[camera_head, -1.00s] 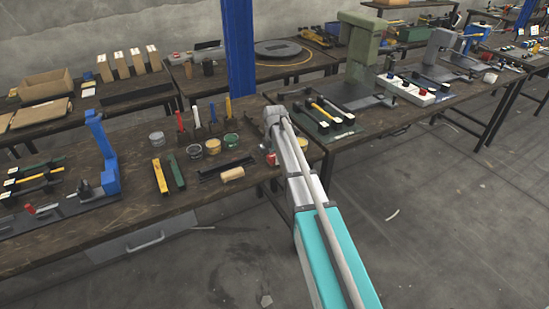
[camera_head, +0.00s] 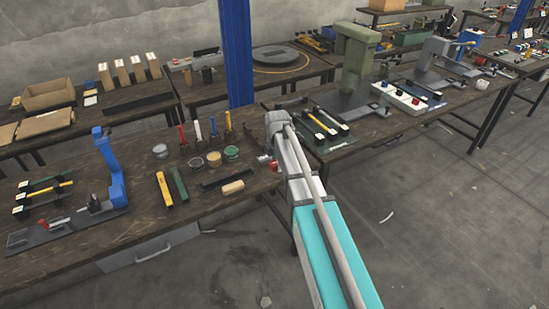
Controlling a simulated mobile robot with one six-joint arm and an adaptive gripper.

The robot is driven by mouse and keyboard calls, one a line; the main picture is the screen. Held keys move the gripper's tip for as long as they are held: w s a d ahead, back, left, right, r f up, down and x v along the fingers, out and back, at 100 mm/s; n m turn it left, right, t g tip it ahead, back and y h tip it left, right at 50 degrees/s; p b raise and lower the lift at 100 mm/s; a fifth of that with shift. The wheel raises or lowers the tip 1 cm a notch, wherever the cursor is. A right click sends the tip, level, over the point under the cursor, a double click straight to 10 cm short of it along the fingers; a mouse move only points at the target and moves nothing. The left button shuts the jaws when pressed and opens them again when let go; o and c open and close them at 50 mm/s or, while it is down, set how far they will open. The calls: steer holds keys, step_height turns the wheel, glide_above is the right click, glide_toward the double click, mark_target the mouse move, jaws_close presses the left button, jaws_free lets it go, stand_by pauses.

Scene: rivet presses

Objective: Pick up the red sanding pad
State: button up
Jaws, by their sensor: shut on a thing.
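My arm reaches from the lower right to the front bench, its wrist end beside the bench's right end. My gripper (camera_head: 264,159) is small and partly hidden behind my own arm. A small red piece, which looks like the red sanding pad (camera_head: 273,166), shows at the fingers. The gripper is shut on it. The pad's full outline and the exact finger contact are hidden, and I cannot tell whether it is clear of the bench top.
Near the gripper lie a light wooden roller-shaped block (camera_head: 233,187), a dark flat strip (camera_head: 226,176) and several small tins (camera_head: 214,159). A blue press (camera_head: 114,170) stands farther left. A blue pillar (camera_head: 236,50) rises behind. The floor at right is open.

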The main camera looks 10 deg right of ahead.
steer(key=s+r+p, duration=0.2)
steer(key=s+r, duration=0.1)
steer(key=s, duration=0.4)
stand_by(0.5)
steer(key=o, duration=0.4)
steer(key=shift+c, duration=1.4)
steer(key=shift+s, duration=0.1)
steer(key=shift+s, duration=0.15)
